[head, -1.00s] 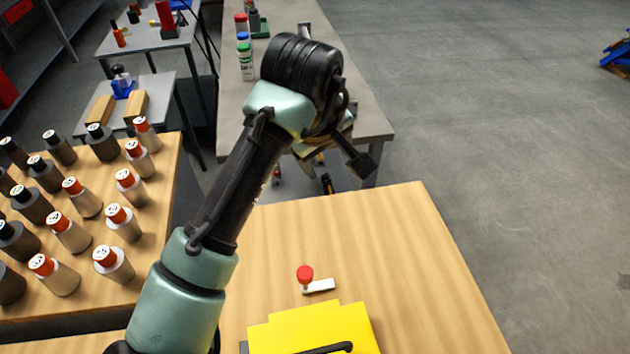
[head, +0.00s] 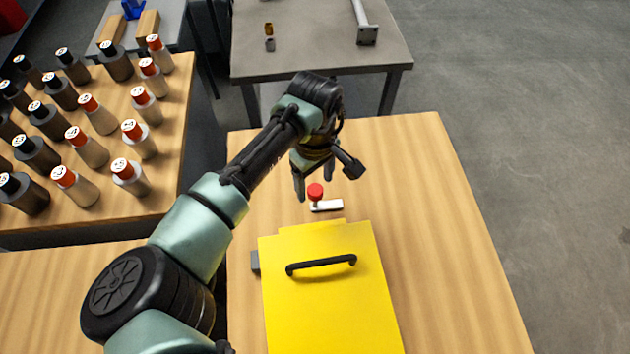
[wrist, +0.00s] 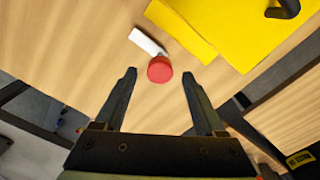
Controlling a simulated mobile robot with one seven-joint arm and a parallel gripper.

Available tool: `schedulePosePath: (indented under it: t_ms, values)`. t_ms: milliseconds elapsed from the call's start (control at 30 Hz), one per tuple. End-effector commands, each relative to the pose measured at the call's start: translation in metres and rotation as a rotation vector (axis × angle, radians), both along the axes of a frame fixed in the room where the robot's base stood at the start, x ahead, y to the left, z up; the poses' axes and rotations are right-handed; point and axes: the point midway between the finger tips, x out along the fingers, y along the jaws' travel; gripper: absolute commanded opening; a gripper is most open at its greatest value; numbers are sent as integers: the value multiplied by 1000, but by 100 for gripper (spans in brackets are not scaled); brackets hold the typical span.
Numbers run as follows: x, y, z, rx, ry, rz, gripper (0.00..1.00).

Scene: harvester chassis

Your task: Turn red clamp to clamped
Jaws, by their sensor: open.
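The red clamp has a round red knob (head: 315,191) and a short white bar (head: 327,206). It sits on the wooden table just beyond the far edge of the yellow panel. In the wrist view the red knob (wrist: 160,69) lies ahead of the fingertips, between their lines, and the white bar (wrist: 148,42) points away to the upper left. My gripper (head: 325,188) is open and empty. It also shows in the wrist view (wrist: 159,75), with its fingers spread on either side of the knob's line. I cannot tell the exact height between fingertips and knob.
The yellow panel (head: 330,300) with a black handle (head: 321,265) lies close to the clamp. Several bottles with red or black caps stand on the wooden table at left. A grey table (head: 300,50) stands behind. The wood right of the clamp (head: 420,190) is clear.

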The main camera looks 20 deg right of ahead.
Motion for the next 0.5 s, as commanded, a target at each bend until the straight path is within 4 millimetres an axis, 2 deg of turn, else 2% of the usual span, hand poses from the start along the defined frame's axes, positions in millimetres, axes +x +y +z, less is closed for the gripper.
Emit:
schedulePosePath:
  t_ms: [167,433,467,500]
  values:
    - [0,0,-13,-1,0,0,72]
    - [0,0,-14,-1,-1,0,72]
    - [0,0,-14,-1,-1,0,70]
    - [0,0,-14,-1,-1,0,63]
